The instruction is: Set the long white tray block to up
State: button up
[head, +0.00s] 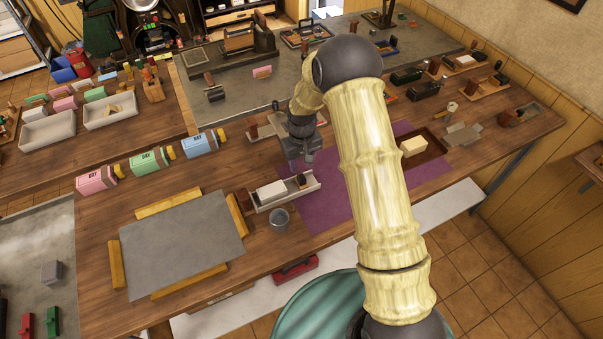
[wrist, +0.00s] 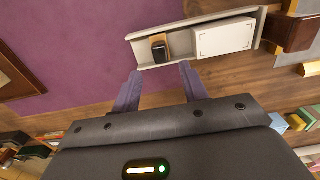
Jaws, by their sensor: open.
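A long pale tray (head: 262,207) lies on the bench at the purple mat's left edge; it also shows at the top of the wrist view (wrist: 185,55). Inside it lies a white block (head: 270,190), seen as a white rectangle with corner marks in the wrist view (wrist: 224,40). A small wooden piece with a dark top (wrist: 160,48) sits in the tray beside it. My gripper (head: 300,163) is just behind the tray in the head view. In the wrist view its fingers (wrist: 160,82) are apart and empty, pointing at the small piece's end, not touching it.
A dark brown block (wrist: 292,31) stands at the tray's end. The purple mat (head: 346,207) has bare room to the right. A brown tray holding a cream block (head: 414,146) lies further right.

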aim_at(302, 177)
notch_tip(302, 177, down, 7)
jog(key=shift+f+p, duration=0.15)
jog(key=shift+p, duration=0.85)
grip_shut()
